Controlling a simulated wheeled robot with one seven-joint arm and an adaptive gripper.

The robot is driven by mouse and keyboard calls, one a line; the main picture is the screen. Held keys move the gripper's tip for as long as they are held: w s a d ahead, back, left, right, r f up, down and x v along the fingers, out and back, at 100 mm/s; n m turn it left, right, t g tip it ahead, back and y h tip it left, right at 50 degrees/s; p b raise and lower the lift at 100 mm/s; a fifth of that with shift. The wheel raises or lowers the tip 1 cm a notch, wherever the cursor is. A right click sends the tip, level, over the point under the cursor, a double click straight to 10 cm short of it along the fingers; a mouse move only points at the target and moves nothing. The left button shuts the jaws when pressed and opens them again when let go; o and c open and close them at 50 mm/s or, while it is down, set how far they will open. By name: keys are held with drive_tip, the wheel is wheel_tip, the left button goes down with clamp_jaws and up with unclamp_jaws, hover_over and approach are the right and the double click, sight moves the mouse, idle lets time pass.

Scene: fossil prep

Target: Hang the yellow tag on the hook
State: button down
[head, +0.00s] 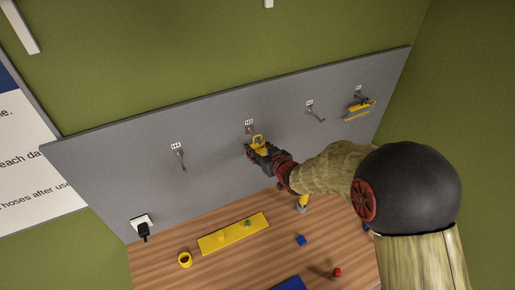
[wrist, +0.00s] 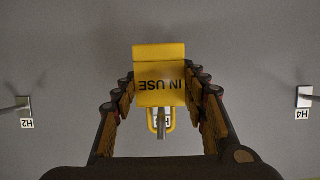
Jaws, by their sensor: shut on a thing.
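The yellow tag (wrist: 160,92) carries the words "IN USE", which read upside down in the wrist view. My gripper (wrist: 165,80) is shut on it, one finger on each side. I cannot tell whether the hook passes through the loop. In the head view, my gripper (head: 262,153) and the tag (head: 258,141) are close to the grey board, just below a label (head: 249,123); the hook there is partly hidden.
The grey board (head: 110,170) has other hooks to the left (head: 181,159) and right (head: 315,112). A yellow item (head: 360,107) hangs at the far-right hook.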

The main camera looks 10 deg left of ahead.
sight(258, 151)
drive_tip(key=shift+s+d+r, duration=0.15)
drive_tip(key=shift+s+r, duration=0.05)
drive_tip(key=shift+r, duration=0.15)
drive_tip(key=shift+s+d, duration=0.8)
drive_tip(key=shift+s, duration=0.2)
drive_tip(key=shift+s+d, duration=0.75)
drive_tip(key=shift+s, duration=0.25)
wheel_tip(258, 151, up, 5)
drive_tip(key=p, duration=0.2)
drive_tip(key=shift+p, duration=0.4)
